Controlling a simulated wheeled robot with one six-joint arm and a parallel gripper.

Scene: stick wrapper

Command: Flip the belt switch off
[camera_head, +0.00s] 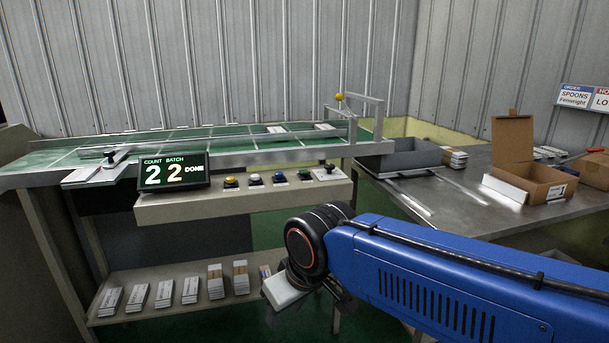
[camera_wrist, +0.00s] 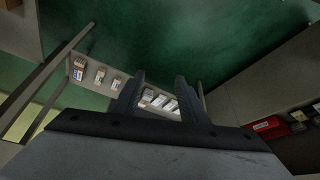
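The control panel (camera_head: 240,203) is a beige ledge in front of the belt in the head view. At its right end sits a small dark knob-like switch (camera_head: 328,170), too small to read its label or position; I cannot tell for sure that it is the belt switch. The green conveyor belt (camera_head: 190,140) runs behind the panel. My gripper shows in the wrist view (camera_wrist: 160,80) with its two dark fingers apart and nothing between them. In the head view it hangs below and in front of the panel, mostly hidden by my wrist.
Several bundles (camera_head: 163,293) stand on a lower shelf (camera_head: 120,318). A grey bin (camera_head: 405,158) and an open carton (camera_head: 530,180) are on the right table.

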